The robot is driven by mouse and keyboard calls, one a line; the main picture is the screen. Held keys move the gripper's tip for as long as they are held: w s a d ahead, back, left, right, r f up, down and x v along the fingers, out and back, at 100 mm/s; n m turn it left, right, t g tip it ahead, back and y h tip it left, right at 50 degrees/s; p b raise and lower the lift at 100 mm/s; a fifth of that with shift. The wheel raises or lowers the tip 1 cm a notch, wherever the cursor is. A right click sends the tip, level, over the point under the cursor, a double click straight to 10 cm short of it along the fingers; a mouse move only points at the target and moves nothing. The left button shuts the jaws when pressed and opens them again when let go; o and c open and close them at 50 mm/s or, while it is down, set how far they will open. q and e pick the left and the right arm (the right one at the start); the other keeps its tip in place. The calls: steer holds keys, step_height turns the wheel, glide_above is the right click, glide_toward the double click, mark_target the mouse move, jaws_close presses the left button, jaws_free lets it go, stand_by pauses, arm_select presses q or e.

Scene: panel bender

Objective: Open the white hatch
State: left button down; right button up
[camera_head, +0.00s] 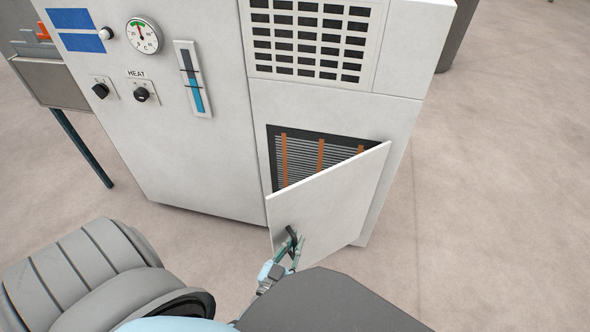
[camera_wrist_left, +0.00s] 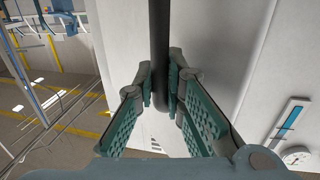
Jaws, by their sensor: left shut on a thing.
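The white hatch (camera_head: 325,205) is on the lower front of the white cabinet (camera_head: 190,150). It stands partly open, swung out from a hinge on its right side. Behind it shows a dark opening (camera_head: 300,160) with grey fins and orange bars. My left gripper (camera_head: 293,252) is at the hatch's black handle (camera_head: 290,240), near its left edge. In the left wrist view the green fingers (camera_wrist_left: 162,95) are shut on the dark handle bar (camera_wrist_left: 159,40), one on each side. My right gripper is not seen.
The cabinet front carries a gauge (camera_head: 143,36), knobs, a blue level indicator (camera_head: 193,80) and a vent grille (camera_head: 310,38) above the hatch. A grey table (camera_head: 55,82) stands at the left. The floor (camera_head: 500,200) at the right is clear.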

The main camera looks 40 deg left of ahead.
arm_select(q)
steer(key=shift+d, duration=0.15)
steer(key=c, duration=1.7)
jaws_free()
steer(key=shift+o, duration=0.2)
steer(key=shift+r, duration=0.1)
